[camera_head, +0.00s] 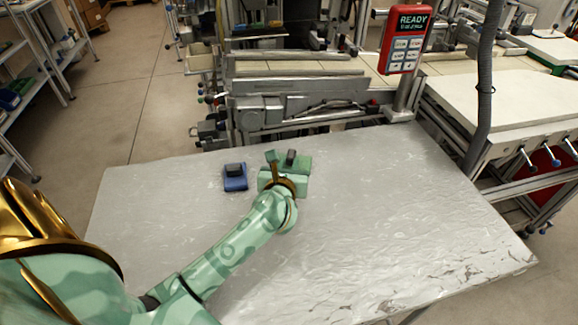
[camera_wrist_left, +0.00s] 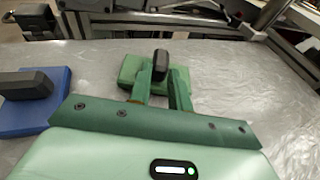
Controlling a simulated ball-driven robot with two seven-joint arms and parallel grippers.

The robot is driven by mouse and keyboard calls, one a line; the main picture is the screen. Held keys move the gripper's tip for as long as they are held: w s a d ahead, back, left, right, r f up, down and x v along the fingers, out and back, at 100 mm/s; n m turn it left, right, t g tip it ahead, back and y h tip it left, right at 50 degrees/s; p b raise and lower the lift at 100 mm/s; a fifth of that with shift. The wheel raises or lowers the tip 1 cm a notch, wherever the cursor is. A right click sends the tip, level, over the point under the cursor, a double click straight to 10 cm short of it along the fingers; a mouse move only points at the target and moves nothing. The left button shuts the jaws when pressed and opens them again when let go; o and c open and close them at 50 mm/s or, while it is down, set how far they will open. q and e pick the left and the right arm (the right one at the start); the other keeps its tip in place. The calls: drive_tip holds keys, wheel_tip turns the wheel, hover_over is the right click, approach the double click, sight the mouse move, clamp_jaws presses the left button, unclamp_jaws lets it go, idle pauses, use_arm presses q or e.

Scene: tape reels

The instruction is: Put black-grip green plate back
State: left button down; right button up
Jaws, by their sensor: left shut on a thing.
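The green plate (camera_head: 303,162) with its black grip (camera_head: 291,156) is at the far middle of the metal table. It also shows in the left wrist view (camera_wrist_left: 130,70), with the black grip (camera_wrist_left: 161,62) standing up from it. My left gripper (camera_head: 287,165) is shut on the black grip, one finger on each side, as the left wrist view (camera_wrist_left: 162,77) shows. My gripper's palm hides part of the plate in the head view. Whether the plate touches the table I cannot tell. My right gripper is in neither view.
A blue plate with a dark grip (camera_head: 235,181) lies on the table (camera_head: 390,220) just left of the green plate. Machinery (camera_head: 300,100) stands beyond the far edge, and a red-framed READY panel (camera_head: 404,40) rises at the far right corner. The right side of the table is clear.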

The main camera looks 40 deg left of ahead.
use_arm(q)
drive_tip(key=shift+f, duration=0.2)
drive_tip(key=c, duration=1.3)
unclamp_jaws()
